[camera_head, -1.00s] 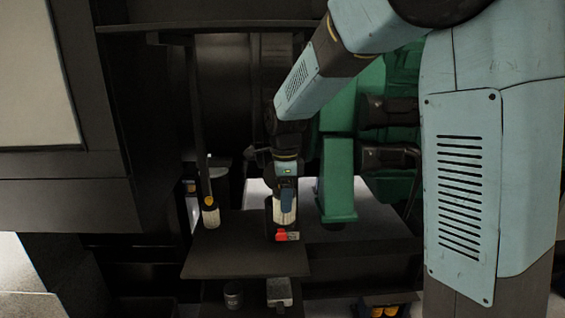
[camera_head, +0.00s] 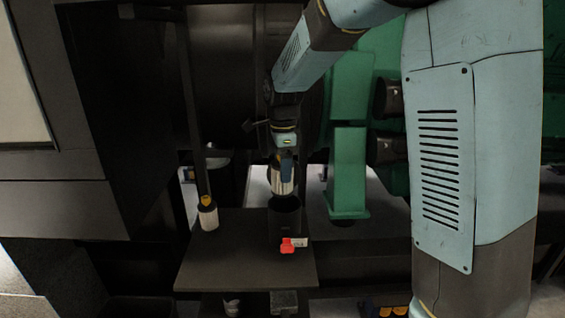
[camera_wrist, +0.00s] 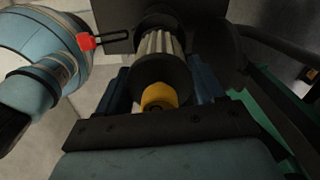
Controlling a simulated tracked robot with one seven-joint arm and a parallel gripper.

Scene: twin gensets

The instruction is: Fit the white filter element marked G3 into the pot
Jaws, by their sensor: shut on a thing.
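My gripper (camera_head: 285,170) is shut on a white pleated filter element (camera_head: 281,187), upright in the head view. The wrist view shows the element's pleats (camera_wrist: 160,43), dark end cap and yellow knob (camera_wrist: 160,97) between my blue fingers. No G3 mark is readable. The dark cylindrical pot (camera_head: 285,219) stands on the dark shelf below the element. The element's lower end is at the pot's rim in the picture; I cannot tell whether it is above or just inside. The pot's inside is hidden.
A second white element with a yellow top (camera_head: 208,216) stands on the shelf (camera_head: 235,265) to the left. A red part (camera_head: 287,245) with a pale tag sits at the pot's front. Green machinery (camera_head: 348,175) stands close on the right. The shelf front is clear.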

